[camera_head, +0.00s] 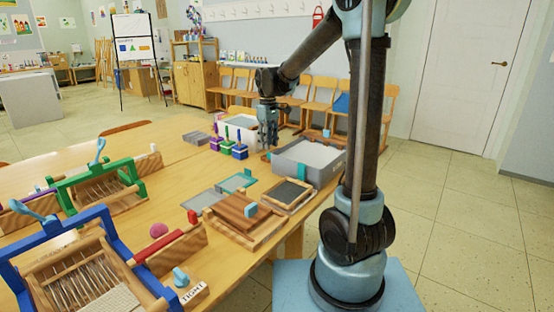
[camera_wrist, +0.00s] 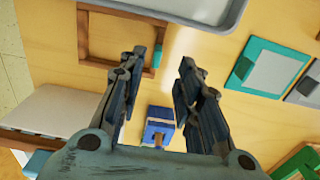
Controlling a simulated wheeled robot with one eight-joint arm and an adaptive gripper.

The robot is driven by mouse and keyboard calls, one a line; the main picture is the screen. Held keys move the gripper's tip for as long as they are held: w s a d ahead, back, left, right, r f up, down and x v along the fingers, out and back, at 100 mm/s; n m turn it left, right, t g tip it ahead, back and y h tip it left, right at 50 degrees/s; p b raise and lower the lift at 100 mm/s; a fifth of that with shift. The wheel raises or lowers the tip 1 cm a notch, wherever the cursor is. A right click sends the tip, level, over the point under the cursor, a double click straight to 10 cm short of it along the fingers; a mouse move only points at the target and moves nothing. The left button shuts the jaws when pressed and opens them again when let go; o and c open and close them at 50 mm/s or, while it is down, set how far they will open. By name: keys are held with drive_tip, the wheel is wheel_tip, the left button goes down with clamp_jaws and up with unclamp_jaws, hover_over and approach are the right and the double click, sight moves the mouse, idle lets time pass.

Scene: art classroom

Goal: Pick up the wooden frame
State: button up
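The wooden frame (camera_wrist: 122,12) is a brown, open rectangle lying on the table at the upper left of the wrist view. Bare table shows through its middle. My gripper (camera_wrist: 158,58) is open, with its two fingers apart and nothing between them. The left finger overlaps the frame's lower right part in the wrist view; I cannot tell whether they touch. In the head view, my gripper (camera_head: 268,140) points down above the far part of the table, and I cannot clearly make out this frame there.
A grey bin (camera_head: 325,177) stands right of my gripper. Purple, green and blue blocks (camera_head: 240,152) stand to its left; the blue block (camera_wrist: 160,128) is close below the fingers. A teal-edged panel (camera_wrist: 243,65) and a dark mesh screen (camera_head: 288,193) lie nearer. Looms fill the left.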

drive_tip(key=shift+w+f, duration=0.15)
drive_tip(key=shift+f, duration=1.5)
drive_tip(key=shift+w+f, duration=0.15)
drive_tip(key=shift+f, duration=1.5)
clamp_jaws()
